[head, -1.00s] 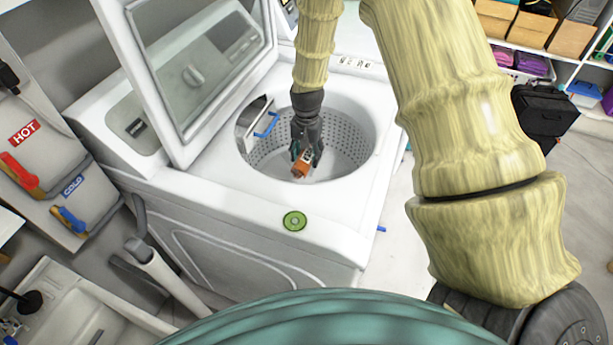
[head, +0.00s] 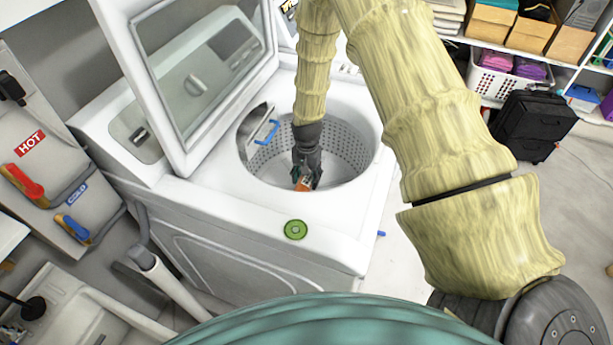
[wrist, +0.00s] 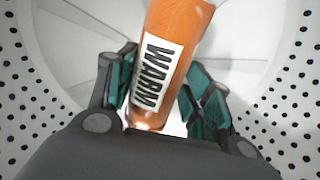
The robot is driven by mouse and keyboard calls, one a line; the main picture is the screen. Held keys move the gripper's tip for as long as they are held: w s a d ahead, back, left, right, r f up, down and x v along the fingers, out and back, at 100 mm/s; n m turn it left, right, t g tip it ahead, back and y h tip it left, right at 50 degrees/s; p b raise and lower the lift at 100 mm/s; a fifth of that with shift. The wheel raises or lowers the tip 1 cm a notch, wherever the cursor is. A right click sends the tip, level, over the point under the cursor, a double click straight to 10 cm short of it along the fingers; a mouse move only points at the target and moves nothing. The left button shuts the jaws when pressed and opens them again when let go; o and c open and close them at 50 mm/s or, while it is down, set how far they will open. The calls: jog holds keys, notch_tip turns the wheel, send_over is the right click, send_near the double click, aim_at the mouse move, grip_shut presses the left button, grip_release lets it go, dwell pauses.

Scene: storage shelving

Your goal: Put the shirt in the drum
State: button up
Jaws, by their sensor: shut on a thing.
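The drum (head: 347,163) is the perforated tub inside the open top of a white washing machine. Its dotted wall also shows in the wrist view (wrist: 289,95). My gripper (head: 304,178) reaches down inside the drum, near the front of its opening. It is shut on an orange object (head: 303,184) with a white label. In the wrist view this orange object (wrist: 180,25) sits between the teal-padded fingers, its label reads "WARM", and the pale drum floor lies behind it. No cloth shape that I can tell as a shirt shows.
The glass lid (head: 205,70) stands raised at the left of the opening. A blue-handled thing (head: 267,131) is at the drum's left rim. A green disc (head: 295,229) lies on the machine's front top edge. A sink (head: 85,315) stands front left, shelving back right.

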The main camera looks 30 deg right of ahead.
jog(key=shift+f, duration=0.6)
jog(key=o, duration=1.1)
jog(key=shift+r, duration=0.1)
jog(key=shift+r, duration=0.55)
notch_tip(320, 180, up, 12)
jog(key=b, duration=0.2)
jog(key=shift+b, duration=0.3)
jog(key=shift+s, duration=0.1)
